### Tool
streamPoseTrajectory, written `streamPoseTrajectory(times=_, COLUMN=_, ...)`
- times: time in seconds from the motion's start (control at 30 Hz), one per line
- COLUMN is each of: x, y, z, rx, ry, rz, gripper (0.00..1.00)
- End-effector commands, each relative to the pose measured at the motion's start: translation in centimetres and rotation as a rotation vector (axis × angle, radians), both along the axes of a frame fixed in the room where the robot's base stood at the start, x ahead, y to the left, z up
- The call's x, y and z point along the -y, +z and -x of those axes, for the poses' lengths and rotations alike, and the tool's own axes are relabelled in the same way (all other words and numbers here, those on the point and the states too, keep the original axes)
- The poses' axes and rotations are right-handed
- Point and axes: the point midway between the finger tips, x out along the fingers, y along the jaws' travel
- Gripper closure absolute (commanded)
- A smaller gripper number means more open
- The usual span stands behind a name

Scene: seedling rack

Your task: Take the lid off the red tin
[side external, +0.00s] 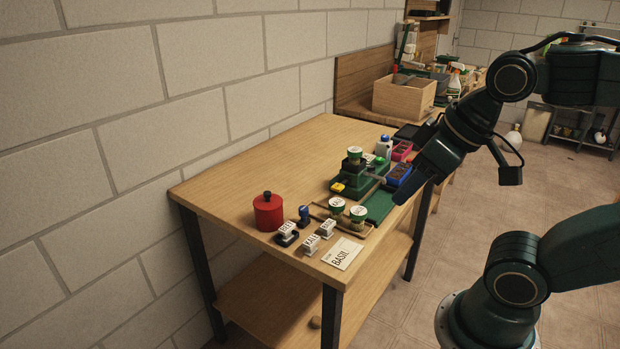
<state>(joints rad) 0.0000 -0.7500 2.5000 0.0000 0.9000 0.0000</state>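The red tin (268,214) stands upright near the left front part of the wooden table. Its red lid (267,196) sits on top, with a small dark knob in the middle. My gripper (399,198) is to the right of the tin, over the table's right edge, well apart from the tin. The fingertips are dark and small in this view, so I cannot tell whether they are open or shut. I see nothing clearly held in them.
A small blue item (304,215) and white label blocks (312,243) stand close to the tin. A BASIL card (342,254) lies at the front corner. Pots (337,206), a green stand (352,178) and a white bottle (384,147) stand farther right. The table's back left is clear.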

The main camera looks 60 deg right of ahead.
Motion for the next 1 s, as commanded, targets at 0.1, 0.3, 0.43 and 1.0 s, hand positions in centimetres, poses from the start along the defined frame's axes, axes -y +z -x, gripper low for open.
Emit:
streamPoseTrajectory(times=0.1, x=0.00, y=0.00, z=0.00, rx=0.000, ry=0.000, rz=0.000, gripper=0.64)
streamPoseTrajectory(times=0.3, x=0.00, y=0.00, z=0.00, rx=0.000, ry=0.000, rz=0.000, gripper=0.64)
streamPoseTrajectory(times=0.43, x=0.00, y=0.00, z=0.00, rx=0.000, ry=0.000, rz=0.000, gripper=0.50)
streamPoseTrajectory(times=1.0, x=-0.02, y=0.09, z=-0.10, rx=-0.001, ry=0.004, rz=0.001, gripper=0.04)
